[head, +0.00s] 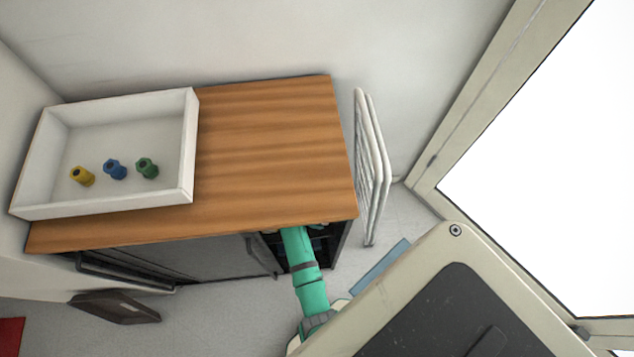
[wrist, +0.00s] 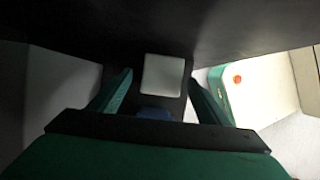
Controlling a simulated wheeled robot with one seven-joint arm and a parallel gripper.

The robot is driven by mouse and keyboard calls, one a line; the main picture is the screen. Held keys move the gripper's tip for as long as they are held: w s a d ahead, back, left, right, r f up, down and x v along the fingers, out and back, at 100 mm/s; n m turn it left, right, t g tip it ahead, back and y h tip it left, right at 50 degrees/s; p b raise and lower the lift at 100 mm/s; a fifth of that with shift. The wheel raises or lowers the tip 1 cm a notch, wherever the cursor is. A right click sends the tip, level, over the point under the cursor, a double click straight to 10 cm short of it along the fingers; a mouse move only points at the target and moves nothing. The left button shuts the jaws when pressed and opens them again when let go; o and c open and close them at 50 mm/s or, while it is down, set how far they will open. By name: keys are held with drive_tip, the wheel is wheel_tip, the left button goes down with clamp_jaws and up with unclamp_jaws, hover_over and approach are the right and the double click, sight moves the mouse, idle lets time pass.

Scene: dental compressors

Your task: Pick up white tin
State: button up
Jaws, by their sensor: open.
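A white, square-faced object (wrist: 163,75), which looks like the white tin, shows in the wrist view against a dark surface. It appears between and beyond the fingertips of my gripper (wrist: 163,88). The two green fingers are spread apart, with nothing visibly held. I cannot tell how far the white object is from them. In the head view, my green arm reaches into the dark open right end of the wooden-topped cabinet (head: 265,140). My gripper and the white object are hidden there under the top.
A white tray (head: 188,150) on the cabinet holds a yellow fitting (head: 82,176), a blue fitting (head: 115,169) and a green fitting (head: 147,168). A white rack (head: 370,165) stands right of the cabinet. A blue thing (wrist: 155,114) shows low between my fingers. The cabinet walls are close around my gripper.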

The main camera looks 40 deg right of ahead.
drive_tip(key=x, duration=0.5)
drive_tip(key=shift+s, duration=0.25)
drive_tip(key=c, duration=1.3)
